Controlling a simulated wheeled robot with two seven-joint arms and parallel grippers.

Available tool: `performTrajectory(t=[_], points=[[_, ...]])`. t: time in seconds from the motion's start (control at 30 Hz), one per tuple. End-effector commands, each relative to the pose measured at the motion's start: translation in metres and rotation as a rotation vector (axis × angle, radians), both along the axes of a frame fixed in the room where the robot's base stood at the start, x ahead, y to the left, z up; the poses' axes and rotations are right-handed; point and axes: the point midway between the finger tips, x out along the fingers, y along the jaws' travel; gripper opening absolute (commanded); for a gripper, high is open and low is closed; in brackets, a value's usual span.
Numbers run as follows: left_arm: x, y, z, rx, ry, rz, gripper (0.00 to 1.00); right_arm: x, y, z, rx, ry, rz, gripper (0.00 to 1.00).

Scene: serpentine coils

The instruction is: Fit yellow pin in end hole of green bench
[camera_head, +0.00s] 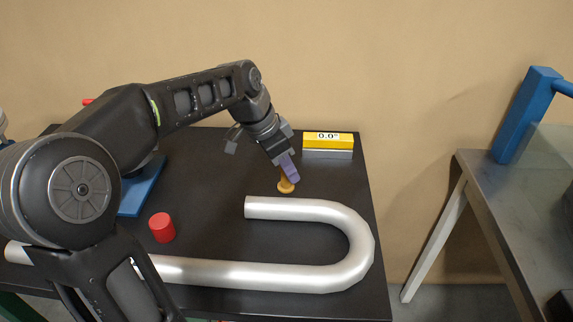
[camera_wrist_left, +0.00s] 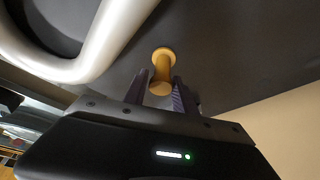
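The yellow pin (camera_head: 286,185) is at the dark top of the green bench (camera_head: 330,303), near the far right side. It also shows in the left wrist view (camera_wrist_left: 162,65), with a wide round collar and a shaft pointing toward the camera. My left gripper (camera_head: 287,170) is right above it, its purple fingers pointing down. In the left wrist view the fingers (camera_wrist_left: 162,82) stand on both sides of the pin's near end. Whether they press on it is unclear. I see no hole; the pin's lower end is hidden. My right gripper is not in view.
A silver U-shaped pipe (camera_head: 350,240) lies in front of the pin. A yellow level box reading 0.0° (camera_head: 328,141) stands behind it. A red cylinder (camera_head: 162,227) and a blue plate (camera_head: 142,190) are to the left. A grey table (camera_head: 500,190) with a blue frame (camera_head: 525,115) stands right, across a gap.

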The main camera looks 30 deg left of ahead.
Motion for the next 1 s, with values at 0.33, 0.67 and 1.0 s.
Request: performTrajectory(t=[0.33, 0.67, 1.0], points=[[0.0, 0.001, 0.001, 0.001, -0.003, 0.001, 0.53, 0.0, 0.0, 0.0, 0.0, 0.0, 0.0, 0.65], [-0.003, 0.003, 0.013, 0.001, -0.005, 0.002, 0.53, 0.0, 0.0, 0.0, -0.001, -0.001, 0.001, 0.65], [-0.02, 0.014, 0.063, 0.001, -0.005, 0.002, 0.53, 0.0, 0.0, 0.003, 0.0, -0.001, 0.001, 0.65]])
